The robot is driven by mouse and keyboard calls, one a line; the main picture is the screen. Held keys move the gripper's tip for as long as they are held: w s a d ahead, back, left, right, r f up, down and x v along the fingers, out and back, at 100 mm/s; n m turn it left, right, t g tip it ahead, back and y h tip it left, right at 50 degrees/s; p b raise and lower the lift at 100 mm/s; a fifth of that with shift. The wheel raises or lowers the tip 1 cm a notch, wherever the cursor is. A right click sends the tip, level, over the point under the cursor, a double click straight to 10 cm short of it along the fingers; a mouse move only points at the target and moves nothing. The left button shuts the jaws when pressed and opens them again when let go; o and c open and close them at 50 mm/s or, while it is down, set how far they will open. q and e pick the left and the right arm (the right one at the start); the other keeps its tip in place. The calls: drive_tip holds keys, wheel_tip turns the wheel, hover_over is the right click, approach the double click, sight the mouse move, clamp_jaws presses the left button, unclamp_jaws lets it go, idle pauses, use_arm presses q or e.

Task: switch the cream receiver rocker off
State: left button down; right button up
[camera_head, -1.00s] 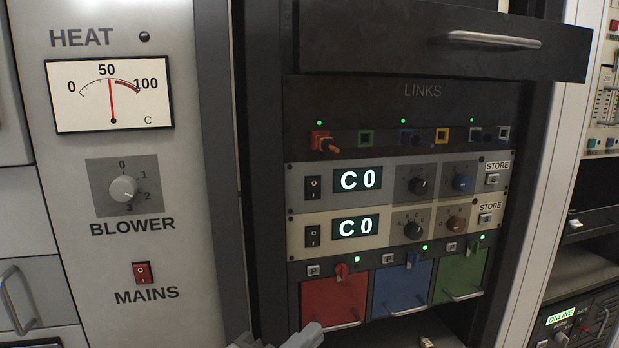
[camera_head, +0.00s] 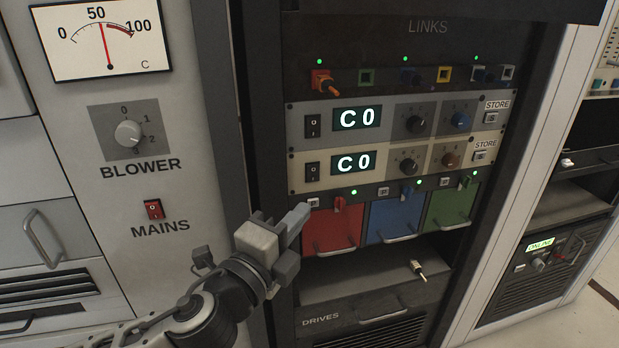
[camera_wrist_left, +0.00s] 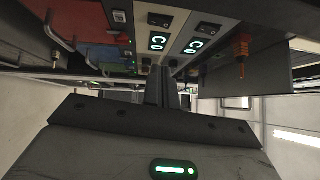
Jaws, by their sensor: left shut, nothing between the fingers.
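The cream receiver (camera_head: 380,165) is the lower of two receiver panels in the head view, with a lit "C 0" display. Its black rocker (camera_head: 312,171) is at its left end; its on/off position is too small to tell. In the left wrist view the cream rocker (camera_wrist_left: 160,19) shows turned, above its display, beyond the fingertips. My left gripper (camera_head: 299,217) is shut and empty, below and slightly left of the rocker, near the red drive's upper left. Its fingers also show in the left wrist view (camera_wrist_left: 160,88), apart from the rocker. My right gripper is not in view.
The grey receiver (camera_head: 375,120) with a similar rocker sits directly above. Red (camera_head: 330,232), blue (camera_head: 396,218) and green (camera_head: 450,206) drives with handles are below. An open drawer (camera_head: 440,8) juts out at the top. The MAINS switch (camera_head: 153,209) is on the left panel.

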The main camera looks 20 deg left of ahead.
sight(313, 174)
use_arm(q)
drive_tip(key=w, duration=0.5)
drive_tip(key=w+r, duration=0.1)
drive_tip(key=w, duration=0.2)
drive_tip(key=shift+w+a, duration=0.25)
drive_tip(key=shift+a, duration=0.1)
drive_tip(key=shift+w+a, duration=0.2)
drive_tip(key=shift+w, duration=0.1)
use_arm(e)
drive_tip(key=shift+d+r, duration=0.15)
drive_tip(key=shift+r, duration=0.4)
use_arm(q)
drive_tip(key=shift+r, duration=0.1)
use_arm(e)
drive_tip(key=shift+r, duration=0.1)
